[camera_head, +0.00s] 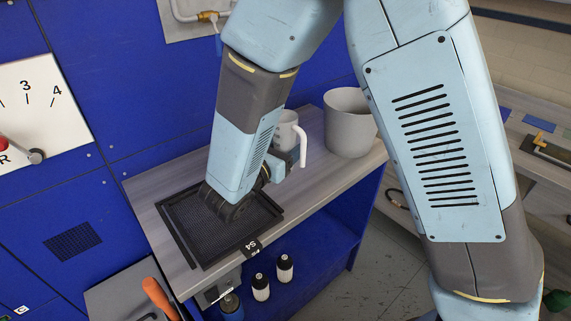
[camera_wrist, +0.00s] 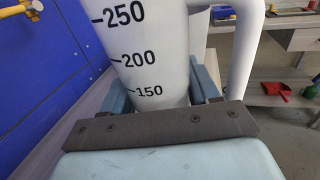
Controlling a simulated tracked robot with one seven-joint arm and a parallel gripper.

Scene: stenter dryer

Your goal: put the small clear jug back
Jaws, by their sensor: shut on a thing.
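A small whitish jug (camera_head: 286,131) with a white handle is at the back of the grey shelf top, partly hidden behind my arm. In the wrist view the jug (camera_wrist: 147,48) fills the top middle, with black marks 250, 200 and 150 and its handle to the right. My gripper (camera_head: 284,165) is shut on the jug, with its fingers on either side of the lower body in the wrist view (camera_wrist: 163,92). The jug looks upright. I cannot tell whether its base touches the shelf. A black ribbed tray (camera_head: 192,238), labelled S4, lies nearer, below my wrist, and is partly covered by it.
A larger grey-white bucket (camera_head: 349,125) stands right of the jug. A blue panel wall (camera_head: 100,105) runs along the left. White bottles with black caps (camera_head: 260,287) stand on the lower shelf. An orange handle (camera_head: 158,297) sticks up at the front left.

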